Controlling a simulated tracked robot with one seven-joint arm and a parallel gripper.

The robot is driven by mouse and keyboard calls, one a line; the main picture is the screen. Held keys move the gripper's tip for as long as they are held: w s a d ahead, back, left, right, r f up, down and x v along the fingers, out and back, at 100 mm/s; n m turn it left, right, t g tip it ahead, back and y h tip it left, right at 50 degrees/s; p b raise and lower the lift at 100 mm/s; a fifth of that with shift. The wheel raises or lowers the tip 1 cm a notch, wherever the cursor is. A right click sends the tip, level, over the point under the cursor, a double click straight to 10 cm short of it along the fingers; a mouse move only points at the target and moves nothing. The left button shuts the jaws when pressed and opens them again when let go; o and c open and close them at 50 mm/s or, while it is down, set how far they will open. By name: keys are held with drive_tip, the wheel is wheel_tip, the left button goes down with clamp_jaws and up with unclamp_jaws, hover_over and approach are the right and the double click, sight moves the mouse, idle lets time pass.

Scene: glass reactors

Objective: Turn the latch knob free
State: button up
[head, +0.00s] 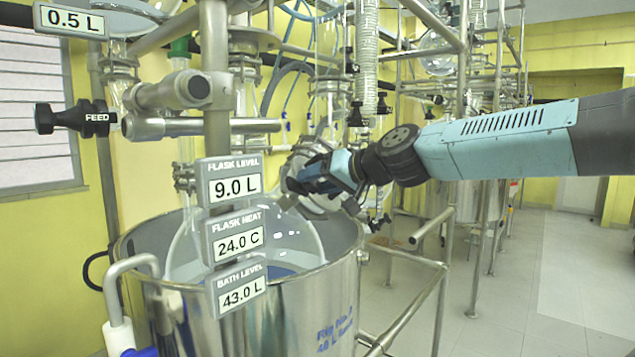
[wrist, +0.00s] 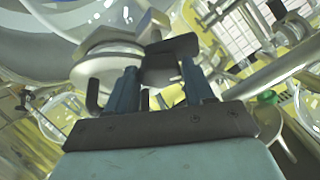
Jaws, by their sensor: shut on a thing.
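My gripper (head: 306,181) reaches in from the right above the steel bath, at the metal fittings by the neck of the glass flask (head: 303,238). In the wrist view my gripper (wrist: 160,72) has its two blue fingers closed on a dark grey piece, which I take for the latch knob (wrist: 162,66). The knob's outline is mostly hidden by the fingers, and its turn angle cannot be told. A round metal clamp flange (wrist: 103,62) sits just left of the fingertips, close to the glass. In the head view the knob is hidden behind my gripper.
The steel bath (head: 318,300) stands below, with a tubular frame (head: 410,318) to its right. Display panels (head: 234,240) hang on the post at left. A black FEED knob (head: 70,118) is farther left. Hoses and glassware crowd behind; open floor (head: 560,270) lies at right.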

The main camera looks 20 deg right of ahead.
drive_tip(key=shift+d+f+n+y, duration=0.15)
drive_tip(key=shift+n+y, duration=0.4)
drive_tip(key=shift+n, duration=0.6)
drive_tip(key=shift+f+n+y, duration=0.1)
drive_tip(key=shift+n+y, duration=0.45)
drive_tip(key=shift+n, duration=0.6)
drive_tip(key=shift+g, duration=0.3)
drive_tip(key=o, duration=1)
drive_tip(key=shift+r, duration=0.1)
drive_tip(key=shift+o, duration=0.2)
drive_tip(key=shift+d, duration=0.1)
drive_tip(key=v, duration=1.3)
drive_tip(key=shift+s+d, duration=0.25)
